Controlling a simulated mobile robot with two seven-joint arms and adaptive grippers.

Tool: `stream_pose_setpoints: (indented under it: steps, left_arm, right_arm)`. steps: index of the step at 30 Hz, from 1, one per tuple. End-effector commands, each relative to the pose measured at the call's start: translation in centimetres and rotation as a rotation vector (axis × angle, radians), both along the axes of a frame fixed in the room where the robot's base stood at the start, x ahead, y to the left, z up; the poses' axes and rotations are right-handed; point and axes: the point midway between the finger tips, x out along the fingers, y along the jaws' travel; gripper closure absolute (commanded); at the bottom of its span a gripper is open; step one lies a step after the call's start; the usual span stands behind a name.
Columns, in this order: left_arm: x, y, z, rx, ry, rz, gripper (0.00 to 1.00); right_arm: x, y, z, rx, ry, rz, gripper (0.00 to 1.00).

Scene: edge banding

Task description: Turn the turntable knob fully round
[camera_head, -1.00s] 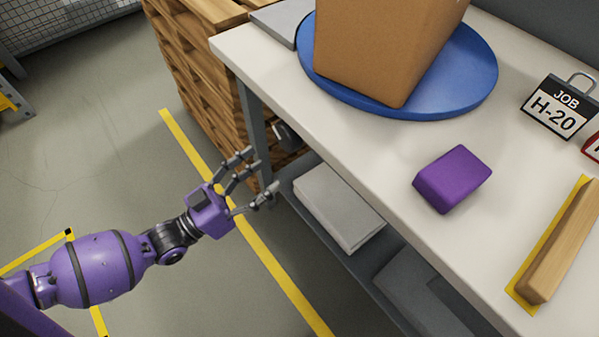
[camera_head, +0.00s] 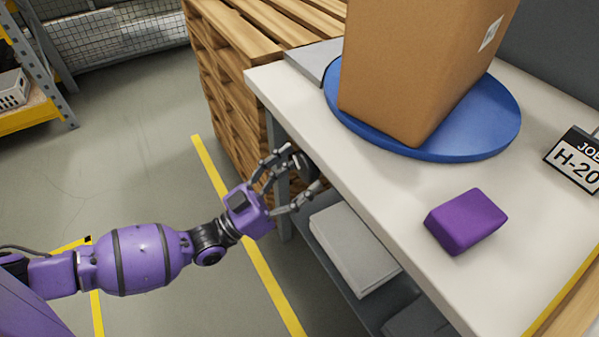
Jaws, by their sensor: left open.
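The turntable is a round blue disc (camera_head: 452,142) on the bench top. A tall brown cardboard box (camera_head: 415,70) stands on it. A dark knob (camera_head: 302,166) sits below the bench's front edge near its left corner, partly hidden by my fingers. My left gripper (camera_head: 305,170) is open, with its fingers spread on either side of the knob. I cannot tell whether they touch it. My right gripper is out of view.
A purple block (camera_head: 466,222) and a black job sign (camera_head: 577,160) stand on the pale bench top (camera_head: 375,185). A wooden pallet stack (camera_head: 228,95) stands behind the bench's left end. A lower shelf holds a light flat box (camera_head: 352,247).

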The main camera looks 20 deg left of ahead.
Motion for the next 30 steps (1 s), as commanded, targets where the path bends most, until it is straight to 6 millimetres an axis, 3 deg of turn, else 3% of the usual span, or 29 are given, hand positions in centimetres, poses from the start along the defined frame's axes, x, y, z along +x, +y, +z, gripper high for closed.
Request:
stream_pose_setpoints:
  steps: [8, 18, 30]
  left_arm:
    - [0.2, -0.2, 0.1, 0.000, 0.000, 0.000, 0.34]
    - [0.2, -0.2, 0.1, 0.000, 0.000, -0.001, 0.76]
    - [0.0, -0.3, 0.3, -0.073, 0.056, 0.000, 0.77]
  right_arm:
    - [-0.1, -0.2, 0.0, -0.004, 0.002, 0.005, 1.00]
    - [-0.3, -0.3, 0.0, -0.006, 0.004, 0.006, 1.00]
    - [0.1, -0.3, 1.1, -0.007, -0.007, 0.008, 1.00]
